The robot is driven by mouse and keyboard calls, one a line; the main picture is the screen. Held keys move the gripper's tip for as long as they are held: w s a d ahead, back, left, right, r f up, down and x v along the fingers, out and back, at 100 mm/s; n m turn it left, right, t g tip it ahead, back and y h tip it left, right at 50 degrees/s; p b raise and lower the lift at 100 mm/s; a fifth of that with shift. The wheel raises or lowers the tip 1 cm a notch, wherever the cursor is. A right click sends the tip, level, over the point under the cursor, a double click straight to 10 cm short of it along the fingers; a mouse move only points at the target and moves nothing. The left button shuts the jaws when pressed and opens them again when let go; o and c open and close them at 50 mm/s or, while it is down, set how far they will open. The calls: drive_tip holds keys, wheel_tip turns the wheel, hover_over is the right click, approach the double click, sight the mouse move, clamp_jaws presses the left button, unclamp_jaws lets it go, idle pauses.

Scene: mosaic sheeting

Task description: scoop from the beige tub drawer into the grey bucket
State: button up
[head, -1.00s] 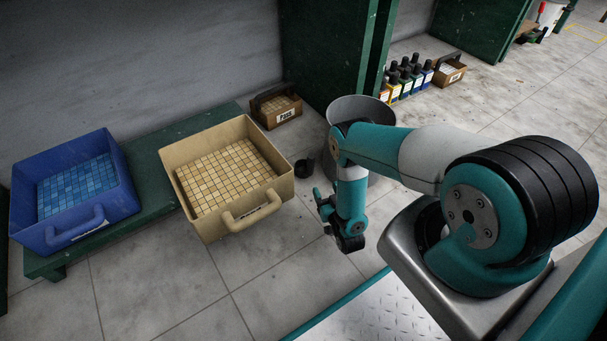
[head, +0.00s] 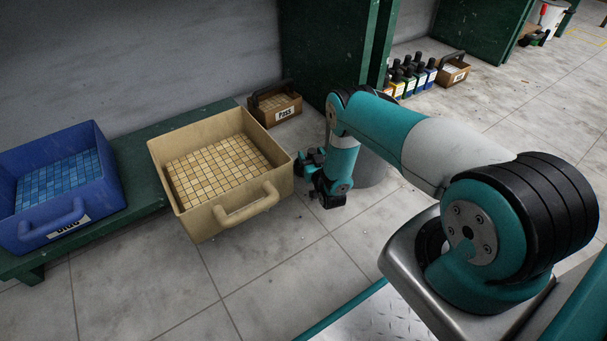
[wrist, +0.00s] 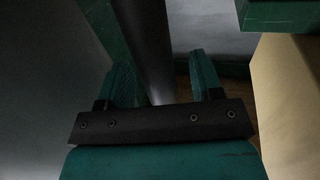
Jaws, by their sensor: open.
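The beige tub drawer (head: 212,222) sits on a low green bench, full of small beige tiles, its handle facing me. Its wall shows at the right of the wrist view (wrist: 285,105). The grey bucket (head: 374,172) stands on the floor to the right, mostly hidden behind my arm. A grey surface fills the left of the wrist view, likely the bucket. My gripper (head: 309,166) is low between drawer and bucket, close to the drawer's right side. In the wrist view its fingers (wrist: 165,82) are apart, with a dark upright shape between or beyond them. No scoop can be clearly told apart.
A blue drawer (head: 30,228) with blue tiles is at the left on the green bench (head: 141,168). A small brown box (head: 283,114) stands behind the beige drawer. Several bottles (head: 411,78) and another brown box (head: 453,74) are at the back right. The floor in front is clear.

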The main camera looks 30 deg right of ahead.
drive_tip(key=shift+x, duration=0.95)
clamp_jaws()
